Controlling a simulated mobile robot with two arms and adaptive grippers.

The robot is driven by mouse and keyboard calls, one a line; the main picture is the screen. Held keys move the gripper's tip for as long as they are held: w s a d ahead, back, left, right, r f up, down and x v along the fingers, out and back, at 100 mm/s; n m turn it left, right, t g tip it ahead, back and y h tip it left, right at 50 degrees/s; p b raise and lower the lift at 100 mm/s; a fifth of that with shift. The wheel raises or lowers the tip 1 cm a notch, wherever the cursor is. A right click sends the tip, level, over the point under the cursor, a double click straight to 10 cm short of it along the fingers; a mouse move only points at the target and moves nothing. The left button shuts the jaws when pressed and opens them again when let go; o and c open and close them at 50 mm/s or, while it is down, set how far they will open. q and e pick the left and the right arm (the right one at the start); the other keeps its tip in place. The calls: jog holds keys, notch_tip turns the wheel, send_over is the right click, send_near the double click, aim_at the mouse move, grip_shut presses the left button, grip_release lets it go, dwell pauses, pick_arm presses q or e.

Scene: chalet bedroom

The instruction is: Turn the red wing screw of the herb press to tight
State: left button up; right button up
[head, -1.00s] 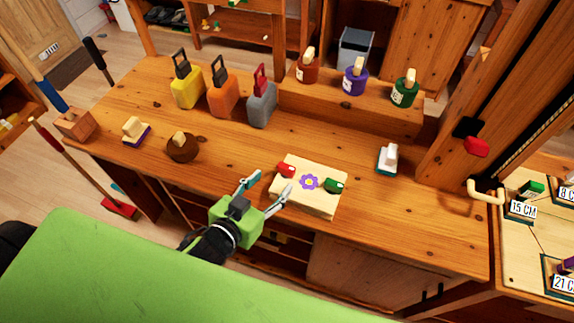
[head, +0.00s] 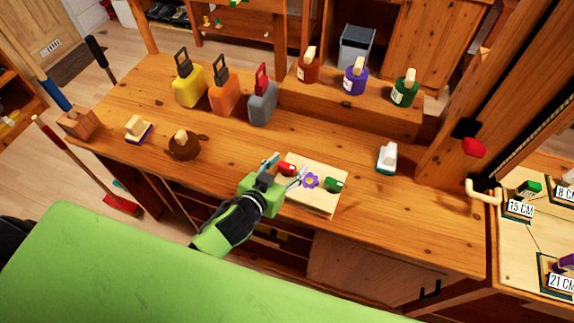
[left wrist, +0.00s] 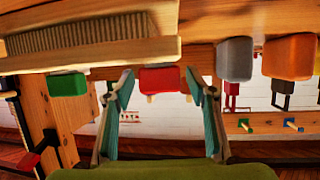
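The herb press (head: 318,200) is a pale wooden block with a purple flower on top, lying on the wooden bench. Its red wing screw (head: 287,168) is at the far left corner and its green wing screw (head: 334,185) at the right. My left gripper (head: 284,169) is open, its fingers on either side of the red screw. In the left wrist view the red screw (left wrist: 160,79) shows between the spread fingers, with gaps on both sides. The green screw (left wrist: 68,84) and the layered press edge (left wrist: 85,38) also show there. My right gripper is not in view.
Yellow (head: 188,88), orange (head: 222,97) and grey (head: 262,102) handled blocks stand behind the press. A brown round piece (head: 183,146) stands left and a white-topped piece (head: 387,158) right. Several jars stand on the raised shelf (head: 330,102). The bench front right is clear.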

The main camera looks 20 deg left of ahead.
pick_arm(q)
jog(key=c, duration=1)
